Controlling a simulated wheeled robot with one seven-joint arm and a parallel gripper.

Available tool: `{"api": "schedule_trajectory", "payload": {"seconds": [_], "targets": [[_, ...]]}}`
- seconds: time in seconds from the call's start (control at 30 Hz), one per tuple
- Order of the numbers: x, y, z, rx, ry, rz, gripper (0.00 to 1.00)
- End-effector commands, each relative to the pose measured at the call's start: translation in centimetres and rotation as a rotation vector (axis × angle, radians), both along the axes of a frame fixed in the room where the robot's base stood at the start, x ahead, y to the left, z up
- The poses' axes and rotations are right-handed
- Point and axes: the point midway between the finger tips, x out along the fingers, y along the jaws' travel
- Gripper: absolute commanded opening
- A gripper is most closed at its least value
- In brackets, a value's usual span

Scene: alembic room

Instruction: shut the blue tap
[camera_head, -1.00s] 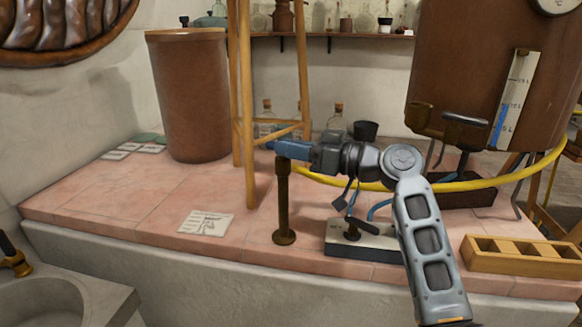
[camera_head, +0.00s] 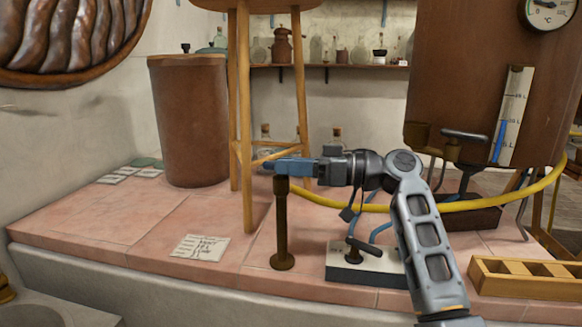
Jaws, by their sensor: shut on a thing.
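A dark bronze upright post (camera_head: 281,225) with a round foot stands on the pink tiled counter. I take it for the stem of the blue tap; its top is at my gripper. My gripper (camera_head: 278,166) reaches in from the right, roughly level, with its blue-grey jaws across the post's top. The jaws are shut on the tap's handle, which they mostly hide. A small blue bit shows at their far left end. How far the handle is turned cannot be told.
A wooden stool (camera_head: 247,130) stands close behind my gripper. A brown bin (camera_head: 190,125), a paper card (camera_head: 200,247), a white block with a dark lever (camera_head: 350,272) and a wooden box (camera_head: 520,277) stand around.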

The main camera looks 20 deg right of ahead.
Motion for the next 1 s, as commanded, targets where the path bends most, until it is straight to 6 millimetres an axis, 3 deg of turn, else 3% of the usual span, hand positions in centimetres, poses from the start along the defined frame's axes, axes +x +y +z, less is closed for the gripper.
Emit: {"api": "schedule_trajectory", "payload": {"seconds": [0.27, 0.57, 1.0], "targets": [[-0.1, 0.0, -0.3, -0.001, 0.004, 0.003, 0.45], [-0.3, -0.4, -0.1, 0.0, 0.003, 0.0, 0.45], [-4.0, -5.7, -0.1, -0.001, 0.004, -0.001, 0.45]]}}
